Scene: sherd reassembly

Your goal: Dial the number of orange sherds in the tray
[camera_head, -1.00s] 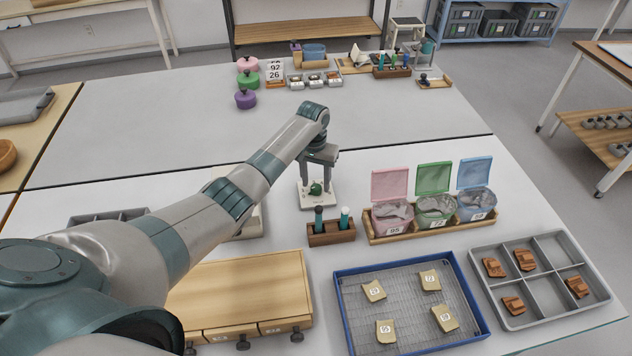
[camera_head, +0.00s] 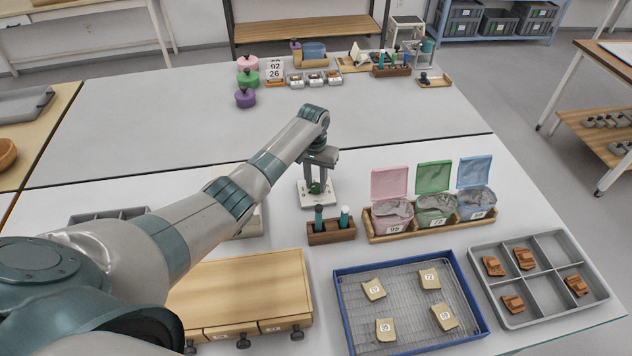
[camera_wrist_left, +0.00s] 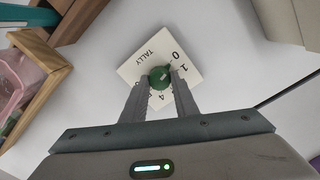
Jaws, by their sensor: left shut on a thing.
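My left gripper (camera_head: 316,185) reaches down over a white tally dial plate (camera_head: 318,201) on the table. In the left wrist view its fingers (camera_wrist_left: 160,88) are shut on a round green knob (camera_wrist_left: 159,77) at the middle of the plate (camera_wrist_left: 142,64). The plate reads TALLY, and the numbers 0, 1 and 4 show; others are hidden by the fingers. A grey divided tray (camera_head: 541,292) at the right holds several orange-brown sherds (camera_head: 524,259), some compartments being empty. My right gripper is not in view.
A blue-rimmed tray (camera_head: 342,311) holds several tan numbered sherds. A wooden drawer box (camera_head: 250,285) is in front.

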